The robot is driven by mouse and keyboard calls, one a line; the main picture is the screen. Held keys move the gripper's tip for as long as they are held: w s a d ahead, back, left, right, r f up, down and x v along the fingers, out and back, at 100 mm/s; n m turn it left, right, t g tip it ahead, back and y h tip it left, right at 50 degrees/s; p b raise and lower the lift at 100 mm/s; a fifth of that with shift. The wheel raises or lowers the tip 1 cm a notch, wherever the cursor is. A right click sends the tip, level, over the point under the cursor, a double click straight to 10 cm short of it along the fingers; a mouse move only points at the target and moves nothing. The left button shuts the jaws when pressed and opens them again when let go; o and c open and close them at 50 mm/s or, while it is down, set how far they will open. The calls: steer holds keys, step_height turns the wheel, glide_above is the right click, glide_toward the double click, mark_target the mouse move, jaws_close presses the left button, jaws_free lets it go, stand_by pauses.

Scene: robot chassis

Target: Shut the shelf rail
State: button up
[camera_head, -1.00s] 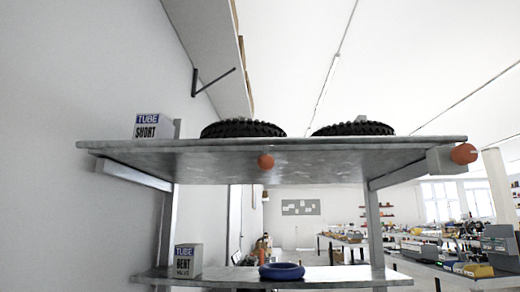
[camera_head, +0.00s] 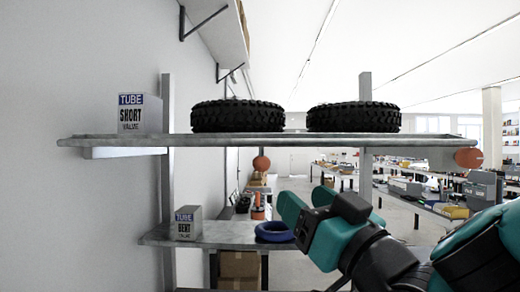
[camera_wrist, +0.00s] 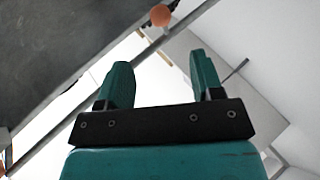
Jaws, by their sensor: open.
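The upper metal shelf (camera_head: 270,141) runs across the head view with a thin edge along its front. An orange ball knob (camera_head: 261,163) hangs just below that edge near the middle; it also shows at the top of the wrist view (camera_wrist: 160,15). A second orange knob (camera_head: 468,157) is at the shelf's right end. I cannot tell a separate rail from the shelf edge. My gripper (camera_head: 305,204) is open and empty, below the upper shelf and right of the middle knob. In the wrist view its two teal fingers (camera_wrist: 160,75) are apart, with the knob beyond them.
Two black tires (camera_head: 238,115) and a SHORT tube box (camera_head: 139,113) stand on the upper shelf. The lower shelf (camera_head: 215,236) holds a BENT tube box (camera_head: 188,222) and a blue ring (camera_head: 274,232). A white wall is at the left; metal posts support the shelves.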

mark_target(265, 167)
steer(key=p+x, duration=0.7)
steer(key=x, duration=0.6)
steer(key=shift+w+a, duration=0.1)
steer(key=shift+f, duration=0.1)
jaws_close()
steer(key=shift+a, duration=0.1)
